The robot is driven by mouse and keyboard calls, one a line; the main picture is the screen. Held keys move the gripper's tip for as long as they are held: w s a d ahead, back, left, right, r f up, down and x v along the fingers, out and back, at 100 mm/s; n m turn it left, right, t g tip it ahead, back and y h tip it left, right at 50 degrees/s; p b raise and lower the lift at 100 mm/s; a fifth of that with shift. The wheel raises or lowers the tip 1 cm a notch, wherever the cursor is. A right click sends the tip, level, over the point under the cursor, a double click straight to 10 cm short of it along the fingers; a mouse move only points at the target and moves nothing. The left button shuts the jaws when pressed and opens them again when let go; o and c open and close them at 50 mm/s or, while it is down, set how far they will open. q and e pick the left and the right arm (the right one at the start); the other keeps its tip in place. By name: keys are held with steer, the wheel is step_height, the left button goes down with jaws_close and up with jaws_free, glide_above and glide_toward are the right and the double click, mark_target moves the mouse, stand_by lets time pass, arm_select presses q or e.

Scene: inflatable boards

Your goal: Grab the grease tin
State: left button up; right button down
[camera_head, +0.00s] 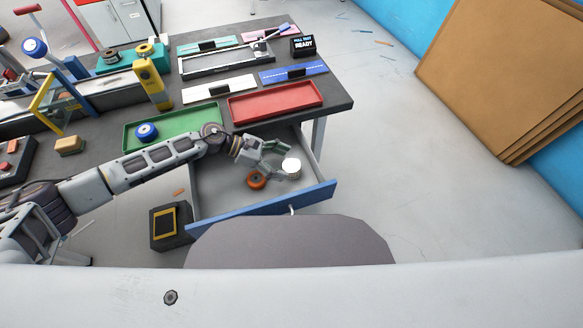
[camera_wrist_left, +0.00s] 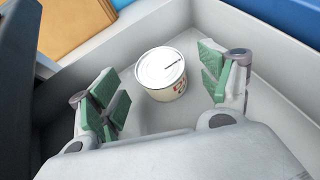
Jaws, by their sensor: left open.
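The grease tin (camera_head: 291,166) is a small white cylinder with a pale lid, upright in the open drawer (camera_head: 215,181) under the workbench. In the left wrist view the tin (camera_wrist_left: 162,76) stands on the drawer floor with a dark mark on its lid and print on its side. My left gripper (camera_head: 280,160) is open, reaching into the drawer. In the left wrist view its green-padded fingers (camera_wrist_left: 163,90) are spread to either side of the tin, with gaps on both sides. My right gripper is not in view.
An orange roll (camera_head: 256,180) lies in the drawer beside the tin. The blue drawer front (camera_head: 262,209) and grey walls surround them. Above, the bench holds a green tray (camera_head: 172,127) with a blue roll and a red tray (camera_head: 276,101). A dark box (camera_head: 171,228) stands left of the drawer.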

mark_target(290, 164)
arm_select(q)
steer(key=shift+x, duration=1.9)
steer(key=c, duration=1.2)
steer(key=shift+o, duration=0.2)
steer(key=shift+r, duration=0.2)
